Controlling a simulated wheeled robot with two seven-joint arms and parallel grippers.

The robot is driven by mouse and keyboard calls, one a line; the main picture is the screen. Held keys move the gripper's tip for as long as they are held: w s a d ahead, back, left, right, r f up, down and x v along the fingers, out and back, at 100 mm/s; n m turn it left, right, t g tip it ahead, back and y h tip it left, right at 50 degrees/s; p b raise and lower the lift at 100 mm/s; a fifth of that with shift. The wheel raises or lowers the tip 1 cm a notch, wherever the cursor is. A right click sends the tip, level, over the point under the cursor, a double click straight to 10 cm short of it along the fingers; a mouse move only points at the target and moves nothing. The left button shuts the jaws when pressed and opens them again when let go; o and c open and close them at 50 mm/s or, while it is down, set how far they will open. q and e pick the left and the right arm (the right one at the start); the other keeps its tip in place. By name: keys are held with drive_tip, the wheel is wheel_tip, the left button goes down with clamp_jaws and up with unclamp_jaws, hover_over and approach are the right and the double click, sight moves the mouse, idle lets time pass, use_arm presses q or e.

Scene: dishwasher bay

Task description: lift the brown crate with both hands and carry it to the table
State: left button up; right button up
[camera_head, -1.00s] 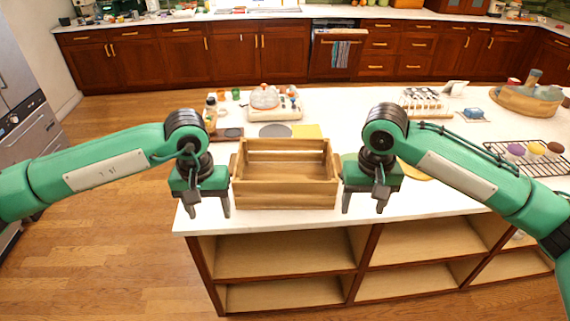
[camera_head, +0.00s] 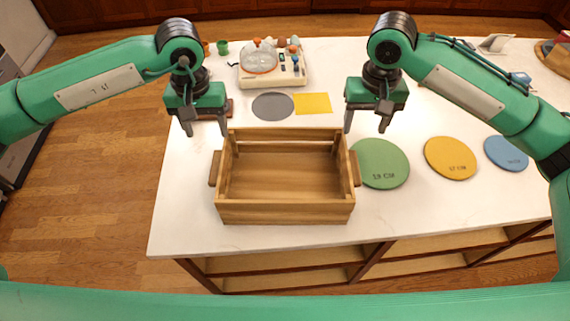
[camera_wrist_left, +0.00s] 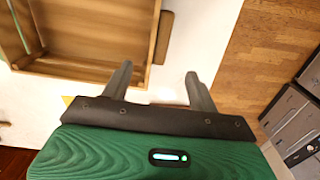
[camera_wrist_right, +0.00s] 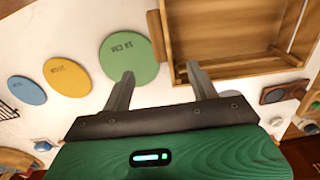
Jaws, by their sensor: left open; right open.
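The brown crate (camera_head: 285,213) is a wooden open-top box standing on the white countertop, with a block handle on its left side (camera_head: 215,168) and one on its right side (camera_head: 355,168). It looks empty. My left gripper (camera_head: 208,128) is open and empty, above and behind the left handle. My right gripper (camera_head: 366,126) is open and empty, above and behind the right handle. The left wrist view shows the crate (camera_wrist_left: 90,68) and its handle (camera_wrist_left: 163,37) beyond the open fingers. The right wrist view shows the crate (camera_wrist_right: 235,68) beside the open fingers.
Green (camera_head: 380,163), yellow (camera_head: 450,158) and blue (camera_head: 506,153) round mats lie right of the crate. A grey round mat (camera_head: 272,106) and a yellow square (camera_head: 313,103) lie behind it. A tray with a glass dome (camera_head: 272,78) stands farther back. Bare counter shows in front of the crate.

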sight(217, 165)
use_arm(q)
drive_tip(key=shift+s, duration=0.15)
use_arm(e)
drive_tip(key=shift+s, duration=0.15)
use_arm(q)
wheel_tip(217, 165, down, 14)
drive_tip(key=shift+r, duration=0.1)
use_arm(e)
wheel_tip(217, 165, down, 14)
drive_tip(key=shift+r, duration=0.1)
use_arm(q)
drive_tip(key=shift+c, duration=0.4)
use_arm(e)
drive_tip(key=shift+c, duration=0.4)
use_arm(q)
drive_tip(key=c, duration=1.1)
use_arm(e)
drive_tip(key=c, duration=1.1)
